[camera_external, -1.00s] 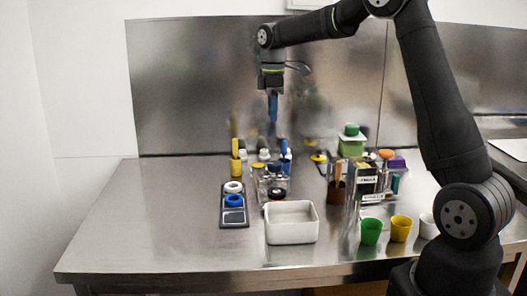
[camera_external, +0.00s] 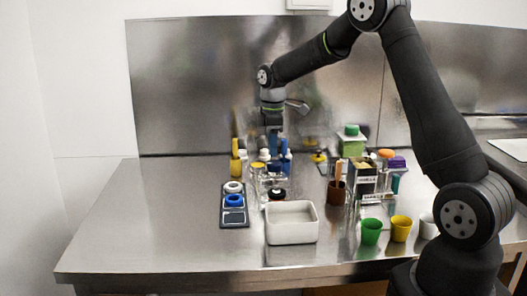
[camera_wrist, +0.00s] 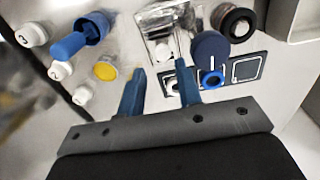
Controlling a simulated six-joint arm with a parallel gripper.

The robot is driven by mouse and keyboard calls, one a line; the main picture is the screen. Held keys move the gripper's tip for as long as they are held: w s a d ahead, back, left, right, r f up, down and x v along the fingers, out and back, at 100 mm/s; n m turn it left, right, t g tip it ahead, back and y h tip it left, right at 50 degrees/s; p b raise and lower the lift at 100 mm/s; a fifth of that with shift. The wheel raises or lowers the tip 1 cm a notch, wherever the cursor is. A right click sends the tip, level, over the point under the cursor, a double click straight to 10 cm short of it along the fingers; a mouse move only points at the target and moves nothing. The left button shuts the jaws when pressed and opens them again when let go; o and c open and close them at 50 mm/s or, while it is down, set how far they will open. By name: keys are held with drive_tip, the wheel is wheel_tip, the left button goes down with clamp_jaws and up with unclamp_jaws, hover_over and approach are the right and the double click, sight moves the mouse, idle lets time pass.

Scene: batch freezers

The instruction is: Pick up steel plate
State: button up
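A shiny metal piece, likely the steel plate (camera_wrist: 157,22), shows at the top middle of the wrist view, with a small white object on it. In the outside view, that spot is crowded with clear and shiny items, and I cannot pick the plate out for sure. My gripper (camera_wrist: 160,68) has two blue fingers apart with nothing seen held between them. The metal piece lies just beyond the fingertips. In the outside view my gripper (camera_external: 274,150) points down, low over the cluster at the back middle of the table.
A white bin (camera_external: 291,236) stands in front of the cluster. A dark tray (camera_external: 235,217) with white and blue rings is at left. Green (camera_external: 370,232) and yellow (camera_external: 401,229) cups stand at right. A blue cup (camera_wrist: 95,25) and numbered white caps crowd the wrist view's left. The table's left side is clear.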

wheel_tip(320, 180, down, 5)
drive_tip(key=shift+s+f, duration=0.1)
drive_tip(key=shift+s, duration=0.05)
drive_tip(key=shift+c, duration=0.2)
clamp_jaws()
